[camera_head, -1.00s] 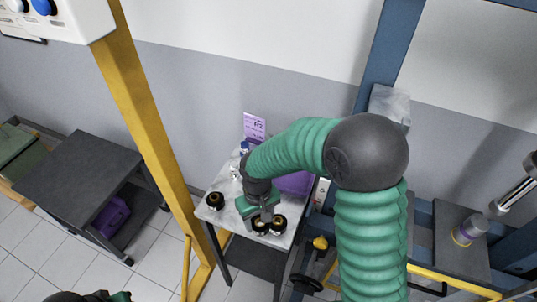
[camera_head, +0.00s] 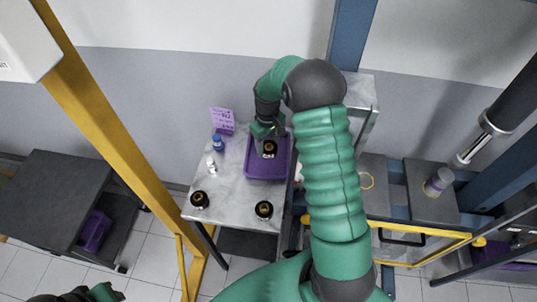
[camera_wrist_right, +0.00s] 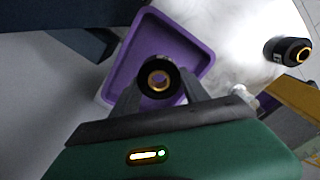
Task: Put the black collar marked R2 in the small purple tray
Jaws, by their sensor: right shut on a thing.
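My right gripper (camera_head: 268,141) is shut on a black collar (camera_head: 269,149) with a brass-coloured bore. It holds the collar over the purple tray (camera_head: 249,172) on the small table; the height above the tray floor is hard to judge. In the right wrist view the collar (camera_wrist_right: 158,78) sits between the fingertips (camera_wrist_right: 160,90), with the tray (camera_wrist_right: 196,50) behind it. No marking can be read on the held collar. Two other black collars stand on the table, at front left (camera_head: 199,199) and front right (camera_head: 264,210). My left gripper (camera_head: 103,293) shows only partly at the bottom left edge.
A purple sign (camera_head: 223,119), a blue-capped bottle (camera_head: 218,143) and a small white item (camera_head: 211,165) are on the table (camera_head: 231,196), left of the tray. A yellow post (camera_head: 115,130) stands left of it. Blue framework stands to the right.

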